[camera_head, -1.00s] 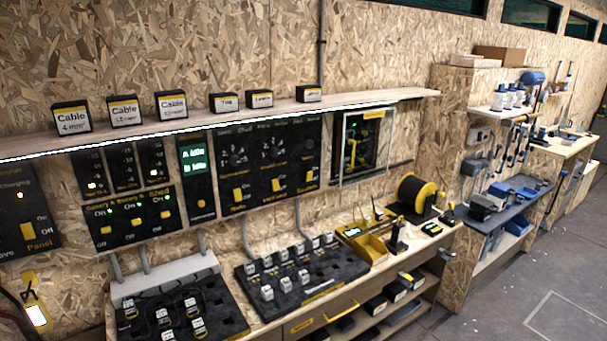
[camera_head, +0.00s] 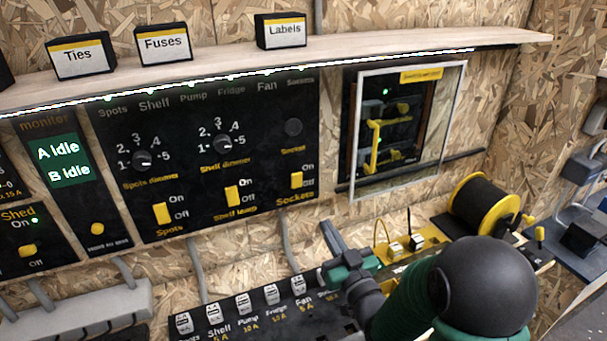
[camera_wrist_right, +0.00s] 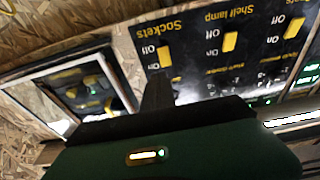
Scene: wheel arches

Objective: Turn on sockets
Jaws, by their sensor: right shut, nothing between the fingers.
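The yellow Sockets switch (camera_head: 297,180) is on the black wall panel (camera_head: 265,125), at its lower right above the word Sockets. It also shows in the right wrist view (camera_wrist_right: 165,57), where the panel appears upside down. On and Off are printed beside it; its lever position is too small to tell surely. My right gripper (camera_head: 328,230) is shut and empty, below and slightly right of the switch, apart from it in the head view. In the right wrist view its dark finger (camera_wrist_right: 157,92) points toward the switch. My left gripper is not in view.
The Shelf lamp switch (camera_head: 232,195) and Spots switch (camera_head: 161,213) sit left of Sockets. A framed glass box (camera_head: 452,130) is at the right. A row of fuses (camera_head: 270,294) lies below, and a cable reel (camera_head: 482,205) stands right. A shelf (camera_head: 380,50) runs above.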

